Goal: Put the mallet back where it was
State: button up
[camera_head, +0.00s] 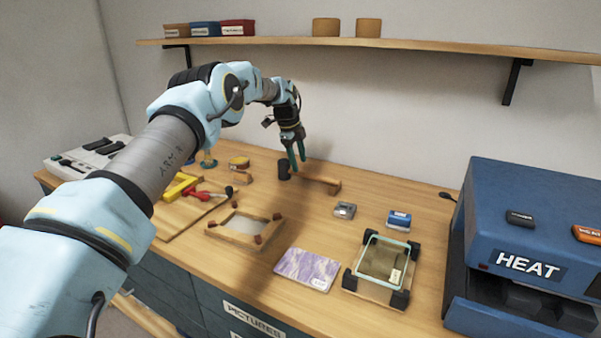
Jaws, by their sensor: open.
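The mallet (284,172) appears to lie on the wooden bench near the wall, its dark round head at the left and a wooden handle (322,183) stretching to the right. The join between head and handle is partly hidden by my gripper. My gripper (297,162) points down with its two teal fingers apart and empty. It is over or just behind the mallet, close to the head; I cannot tell whether the fingertips touch it.
A wooden frame with red corners (243,229), a purple patterned card (307,269) and a clamped frame with black corners (381,258) lie in front. A small grey item (345,210) and blue box (398,219) are to the right. The blue HEAT machine (528,230) blocks the right end.

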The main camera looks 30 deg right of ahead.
jog(key=b+v, duration=0.2)
jog(key=v, duration=0.6)
jog(key=s+a+n+t+y, duration=0.15)
jog(key=a+n, duration=1.35)
jog(key=a, duration=1.5)
jog(key=s+a+f+n+y, duration=0.1)
jog(key=s+a+f+n, duration=0.2)
jog(key=s+a+n, duration=1.1)
jog(key=s+a, duration=0.6)
jog(key=a, duration=0.3)
jog(key=shift+s, duration=0.4)
jog(key=shift+a+f, duration=0.15)
